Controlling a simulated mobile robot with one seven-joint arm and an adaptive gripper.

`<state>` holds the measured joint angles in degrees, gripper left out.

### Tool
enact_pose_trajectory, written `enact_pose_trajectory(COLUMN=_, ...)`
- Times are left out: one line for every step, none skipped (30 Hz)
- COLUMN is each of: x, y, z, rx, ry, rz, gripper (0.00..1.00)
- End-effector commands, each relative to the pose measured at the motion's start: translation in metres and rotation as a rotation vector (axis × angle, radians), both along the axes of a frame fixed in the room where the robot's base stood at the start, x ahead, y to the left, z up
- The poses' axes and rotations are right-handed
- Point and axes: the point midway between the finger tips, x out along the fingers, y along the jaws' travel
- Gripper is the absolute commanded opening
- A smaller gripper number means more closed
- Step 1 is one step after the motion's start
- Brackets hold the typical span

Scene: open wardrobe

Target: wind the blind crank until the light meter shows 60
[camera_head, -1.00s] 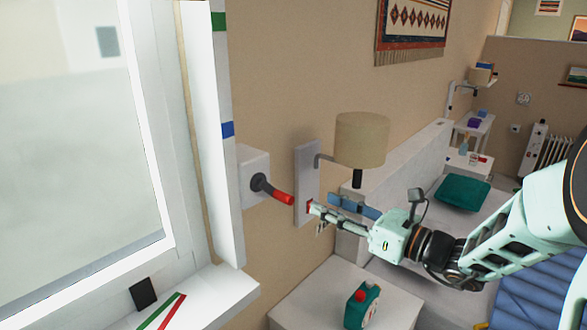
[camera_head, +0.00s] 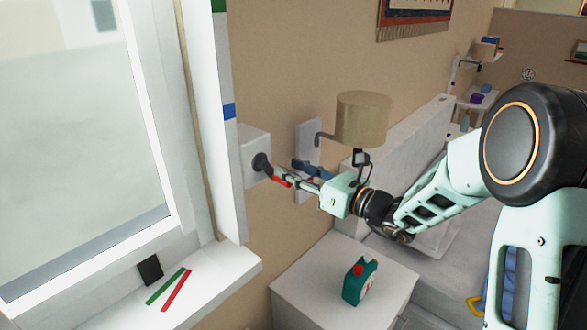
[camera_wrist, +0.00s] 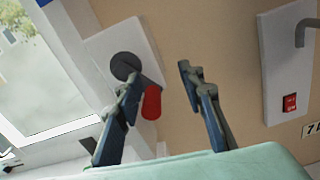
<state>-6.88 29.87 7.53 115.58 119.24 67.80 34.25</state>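The blind crank is a dark hub (camera_head: 262,163) with a red handle (camera_head: 282,181), on a white wall box (camera_head: 251,150) right of the window. My gripper (camera_head: 283,176) is at the handle in the head view, hiding part of it. In the wrist view the fingers of my gripper (camera_wrist: 160,78) are apart. The red handle (camera_wrist: 151,102) shows between them, close to the left finger, which overlaps the dark hub (camera_wrist: 124,66). I cannot tell whether they touch. A small dark rectangle (camera_head: 150,270) stands on the sill; no reading shows, and I cannot tell if it is the light meter.
A wall lamp (camera_head: 362,118) hangs just above my arm, and its panel has a red switch (camera_wrist: 290,102). A green and a red strip (camera_head: 176,289) lie on the sill.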

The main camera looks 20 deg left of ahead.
Motion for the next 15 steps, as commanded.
enact_pose_trajectory(x=0.0001, y=0.0004, z=-0.0002, rx=0.000, ry=0.000, rz=0.000, gripper=0.36)
enact_pose_trajectory(x=0.0001, y=0.0004, z=-0.0002, rx=0.000, ry=0.000, rz=0.000, gripper=0.36)
enact_pose_trajectory(x=0.0001, y=0.0003, z=-0.0003, rx=0.000, ry=0.000, rz=0.000, gripper=0.36)
enact_pose_trajectory(x=0.0000, y=0.0003, z=-0.0003, rx=0.000, ry=0.000, rz=0.000, gripper=0.36)
enact_pose_trajectory(x=0.0000, y=0.0002, z=-0.0003, rx=0.000, ry=0.000, rz=0.000, gripper=0.36)
enact_pose_trajectory(x=0.0000, y=0.0002, z=-0.0003, rx=0.000, ry=0.000, rz=0.000, gripper=0.35)
enact_pose_trajectory(x=0.0000, y=0.0002, z=-0.0003, rx=0.000, ry=0.000, rz=0.000, gripper=0.31)
enact_pose_trajectory(x=-0.0002, y=0.0002, z=-0.0003, rx=0.000, ry=0.000, rz=0.000, gripper=0.28)
enact_pose_trajectory(x=-0.0002, y=0.0002, z=-0.0003, rx=0.000, ry=0.000, rz=0.000, gripper=0.24)
enact_pose_trajectory(x=-0.0002, y=0.0002, z=-0.0003, rx=0.000, ry=0.000, rz=0.000, gripper=0.20)
enact_pose_trajectory(x=-0.0002, y=0.0001, z=-0.0003, rx=0.000, ry=0.000, rz=0.000, gripper=0.17)
enact_pose_trajectory(x=-0.0002, y=0.0001, z=-0.0002, rx=0.000, ry=0.000, rz=0.000, gripper=0.13)
enact_pose_trajectory(x=-0.0002, y=0.0001, z=-0.0003, rx=0.000, ry=0.000, rz=0.001, gripper=0.09)
enact_pose_trajectory(x=-0.0002, y=0.0001, z=-0.0002, rx=0.000, ry=0.000, rz=0.001, gripper=0.06)
enact_pose_trajectory(x=-0.0002, y=0.0001, z=-0.0003, rx=0.000, ry=0.000, rz=0.000, gripper=0.02)
